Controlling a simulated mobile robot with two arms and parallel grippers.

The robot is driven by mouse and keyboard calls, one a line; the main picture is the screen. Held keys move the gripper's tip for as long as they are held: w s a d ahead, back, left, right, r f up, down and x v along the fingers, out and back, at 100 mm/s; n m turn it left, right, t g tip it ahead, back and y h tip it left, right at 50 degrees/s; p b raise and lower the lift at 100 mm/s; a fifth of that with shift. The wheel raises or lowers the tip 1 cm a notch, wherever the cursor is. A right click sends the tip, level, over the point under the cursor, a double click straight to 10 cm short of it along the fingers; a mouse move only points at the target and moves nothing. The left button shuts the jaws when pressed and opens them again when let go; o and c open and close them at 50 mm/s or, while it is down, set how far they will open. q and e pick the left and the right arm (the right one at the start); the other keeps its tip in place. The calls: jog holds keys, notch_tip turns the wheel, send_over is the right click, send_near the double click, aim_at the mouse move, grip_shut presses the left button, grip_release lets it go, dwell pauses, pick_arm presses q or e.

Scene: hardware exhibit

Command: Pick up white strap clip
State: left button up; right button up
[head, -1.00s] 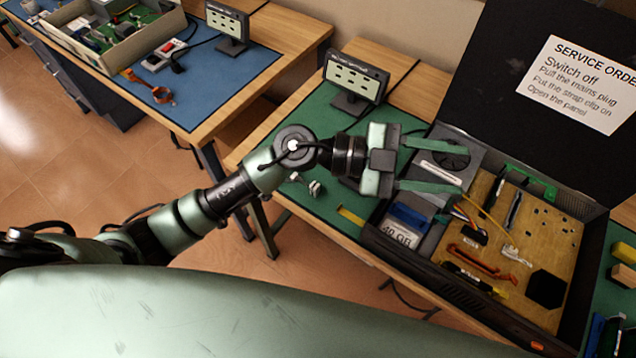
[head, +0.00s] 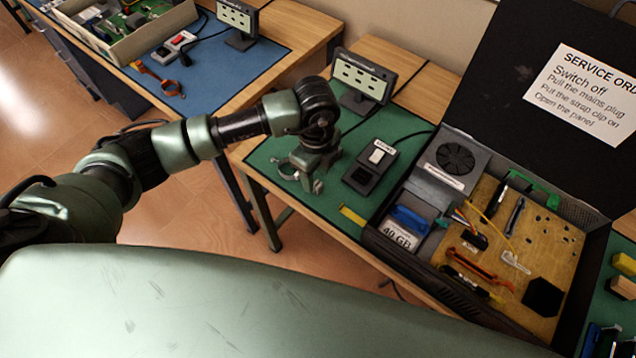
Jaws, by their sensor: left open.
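A small white clip (head: 318,186), which looks like the strap clip, lies on the green mat (head: 262,160) left of the open case. It is mostly hidden behind my left gripper. My left gripper (head: 304,178) points down over the mat at the clip, with its fingers open. I cannot tell whether the fingers touch the clip or sit around it. My right gripper is not in view.
A black switch box (head: 370,168) stands close to the right of my gripper. A small display stand (head: 360,80) is behind it. The open case (head: 376,244) holds a fan, a drive and loose parts. A yellow strip (head: 352,216) lies near the front edge.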

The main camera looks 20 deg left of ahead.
aim_at(316, 182)
pick_arm(q)
jog(key=shift+f+p, duration=0.4)
jog(key=shift+f, duration=1.5)
grip_shut()
jog(key=shift+w+r, duration=0.1)
jog(key=shift+r, duration=0.05)
